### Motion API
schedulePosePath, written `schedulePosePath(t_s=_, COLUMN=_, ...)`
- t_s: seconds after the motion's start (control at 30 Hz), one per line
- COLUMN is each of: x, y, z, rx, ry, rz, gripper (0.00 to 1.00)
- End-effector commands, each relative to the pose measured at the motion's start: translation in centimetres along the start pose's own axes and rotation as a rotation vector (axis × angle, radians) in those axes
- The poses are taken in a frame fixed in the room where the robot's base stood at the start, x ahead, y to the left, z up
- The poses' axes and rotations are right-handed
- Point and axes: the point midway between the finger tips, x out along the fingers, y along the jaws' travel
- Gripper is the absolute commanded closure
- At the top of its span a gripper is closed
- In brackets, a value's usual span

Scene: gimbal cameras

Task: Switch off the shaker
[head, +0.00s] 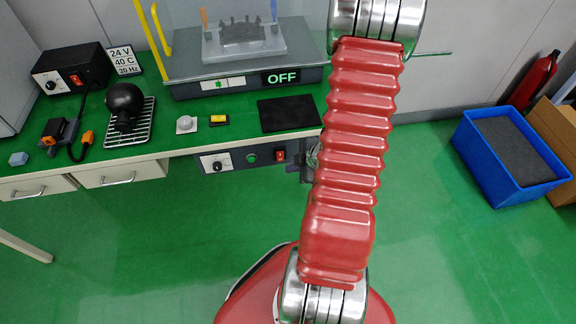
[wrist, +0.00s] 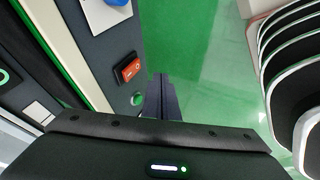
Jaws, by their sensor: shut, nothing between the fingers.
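The shaker (head: 188,88) stands at the back of the bench in the head view, behind yellow-framed clear panels. Its display (head: 282,77) reads OFF. A front panel under the bench edge carries a knob (head: 222,162), a green-ringed button (head: 252,157) and a red rocker switch (head: 281,155). A red rocker switch (wrist: 130,68) also shows in the wrist view, with a small green round spot (wrist: 137,99) below it. My gripper (wrist: 161,78) is shut and empty, its fingertips just right of that switch and apart from it in the picture. In the head view my arm partly hides the gripper.
The bench holds a black power box (head: 72,68), a black ball-shaped thing (head: 124,97) on a rack, a grey button (head: 186,124) and a black mat (head: 288,114). A blue crate (head: 505,190) stands on the floor at right. Green floor before the bench is clear.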

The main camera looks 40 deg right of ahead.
Motion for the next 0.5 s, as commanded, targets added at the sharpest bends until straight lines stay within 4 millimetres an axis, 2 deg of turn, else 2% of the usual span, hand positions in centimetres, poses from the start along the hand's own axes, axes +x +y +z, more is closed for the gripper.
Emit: schedulePosePath(t_s=0.5, x=-5.7, y=-0.8, z=0.1, rx=-0.002, ry=0.0, rz=0.001, gripper=1.0)
